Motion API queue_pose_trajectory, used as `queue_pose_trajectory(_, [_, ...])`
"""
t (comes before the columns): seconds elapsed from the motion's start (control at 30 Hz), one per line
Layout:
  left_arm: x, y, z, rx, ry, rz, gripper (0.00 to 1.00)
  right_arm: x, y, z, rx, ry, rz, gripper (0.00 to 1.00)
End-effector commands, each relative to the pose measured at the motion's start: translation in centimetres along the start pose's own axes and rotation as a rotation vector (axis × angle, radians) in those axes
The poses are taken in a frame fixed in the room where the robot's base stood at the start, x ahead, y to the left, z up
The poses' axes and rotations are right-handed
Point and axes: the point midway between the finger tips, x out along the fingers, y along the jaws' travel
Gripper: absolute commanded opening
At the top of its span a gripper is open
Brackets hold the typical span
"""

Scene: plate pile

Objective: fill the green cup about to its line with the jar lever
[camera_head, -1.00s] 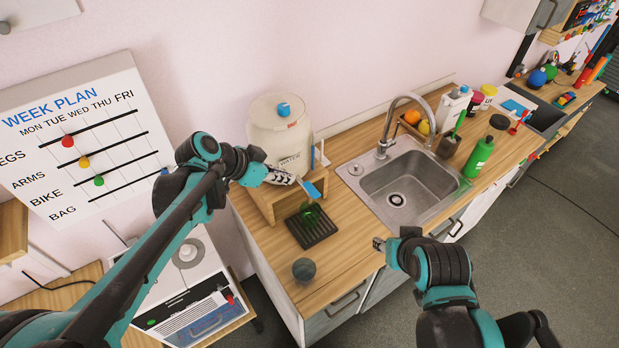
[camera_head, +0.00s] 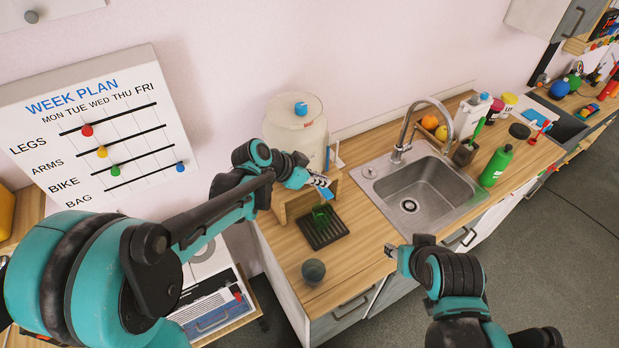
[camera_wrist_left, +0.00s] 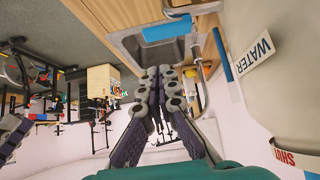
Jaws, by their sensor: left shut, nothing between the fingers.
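The water jar (camera_head: 290,135) stands on a wooden stand (camera_head: 285,207) at the counter's left end. Its blue lever (camera_head: 327,194) juts out at the front right and shows in the left wrist view (camera_wrist_left: 166,27). The green cup (camera_head: 321,215) stands upright on a black slotted tray (camera_head: 323,237) below the lever; its line and fill level cannot be made out. My left gripper (camera_head: 326,183) is shut and empty, close by the lever; I cannot tell whether it touches. In the left wrist view its fingertips (camera_wrist_left: 165,72) point toward the lever. My right gripper (camera_head: 391,250) hangs near the counter's front edge.
A dark round bowl or cup (camera_head: 313,270) stands at the counter's front left corner. The sink (camera_head: 430,190) with its tall faucet (camera_head: 404,130) lies to the right. A green bottle (camera_head: 496,166) stands beyond it. The counter between tray and sink is clear.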

Motion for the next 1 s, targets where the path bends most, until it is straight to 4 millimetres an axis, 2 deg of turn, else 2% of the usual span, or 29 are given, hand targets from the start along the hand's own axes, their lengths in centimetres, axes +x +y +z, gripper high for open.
queue_pose_trajectory(0.03, [1.1, 0.0, 0.0, 0.003, 0.0, 0.001, 0.0, 0.2, 0.0, 0.1, 0.0, 0.0, 0.0, 0.4])
queue_pose_trajectory(0.1, [2.0, 0.0, 0.9, 0.001, -0.001, 0.0, 0.0, 0.3, 0.0, 0.2, 0.0, 0.0, 0.0, 0.4])
queue_pose_trajectory(0.3, [3.5, 0.0, 2.5, 0.0, 0.0, -0.001, 0.0, 0.5, 0.0, 0.4, 0.0, 0.0, 0.0, 0.4])
queue_pose_trajectory(0.77, [3.9, 0.0, 2.9, 0.003, -0.001, -0.003, 0.0, 0.6, 0.0, 0.4, 0.0, 0.0, 0.0, 0.4])
queue_pose_trajectory(1.0, [5.1, 1.3, 4.2, 0.161, -0.001, -0.155, 0.0, 2.7, 0.0, 2.0, 0.0, 0.0, 0.0, 0.4])
